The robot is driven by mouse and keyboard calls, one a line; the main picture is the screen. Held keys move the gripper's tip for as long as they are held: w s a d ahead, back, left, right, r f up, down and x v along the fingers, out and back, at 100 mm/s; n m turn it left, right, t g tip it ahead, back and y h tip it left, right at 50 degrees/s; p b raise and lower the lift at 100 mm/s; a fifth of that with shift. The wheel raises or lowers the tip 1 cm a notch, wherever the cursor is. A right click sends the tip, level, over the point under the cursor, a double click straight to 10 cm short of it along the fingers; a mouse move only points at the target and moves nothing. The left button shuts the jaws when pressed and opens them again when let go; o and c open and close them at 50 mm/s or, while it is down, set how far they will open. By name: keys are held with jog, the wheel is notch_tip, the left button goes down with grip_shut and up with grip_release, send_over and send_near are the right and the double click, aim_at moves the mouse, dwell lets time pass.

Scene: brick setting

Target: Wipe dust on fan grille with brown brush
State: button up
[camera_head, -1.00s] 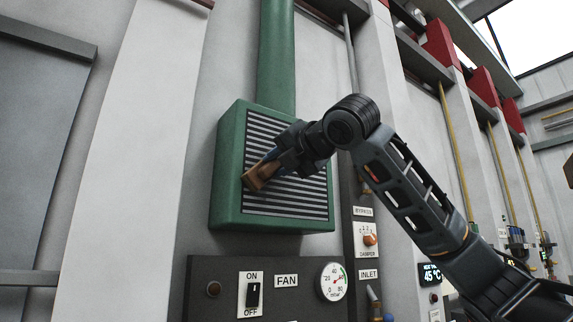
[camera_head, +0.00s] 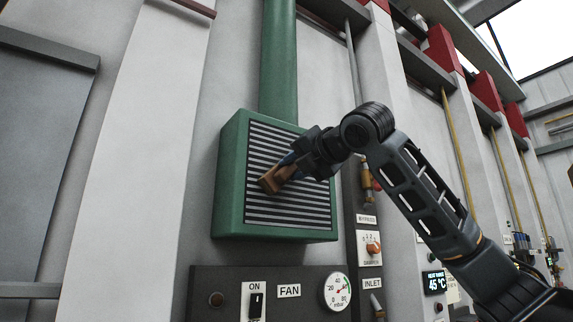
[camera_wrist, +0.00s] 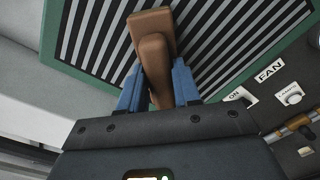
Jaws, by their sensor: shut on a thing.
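The brown brush (camera_head: 276,178) is held in my gripper (camera_head: 292,163), which is shut on its handle. In the wrist view the brush (camera_wrist: 153,50) sits between the blue fingers of my gripper (camera_wrist: 158,88), its head over the slats. The fan grille (camera_head: 290,208) has dark and light horizontal slats in a green housing (camera_head: 232,185) on the wall; the grille also fills the top of the wrist view (camera_wrist: 215,30). The brush head is in front of the grille's left-middle part. I cannot tell whether it touches the slats. No dust is clearly visible on the grille.
A green duct (camera_head: 279,60) rises above the housing. Below is a dark panel with a FAN label (camera_head: 289,291), an on/off switch (camera_head: 256,303) and a round gauge (camera_head: 336,291). A damper knob (camera_head: 373,248) is to the right.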

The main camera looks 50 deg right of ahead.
jog(key=s+d, duration=0.3)
jog(key=d, duration=0.7)
jog(key=shift+d, duration=0.35)
dwell(0.7)
jog(key=shift+s, duration=0.15)
jog(key=shift+b+v, duration=0.55)
jog(key=shift+v, duration=2.4)
jog(key=shift+v, duration=1.5)
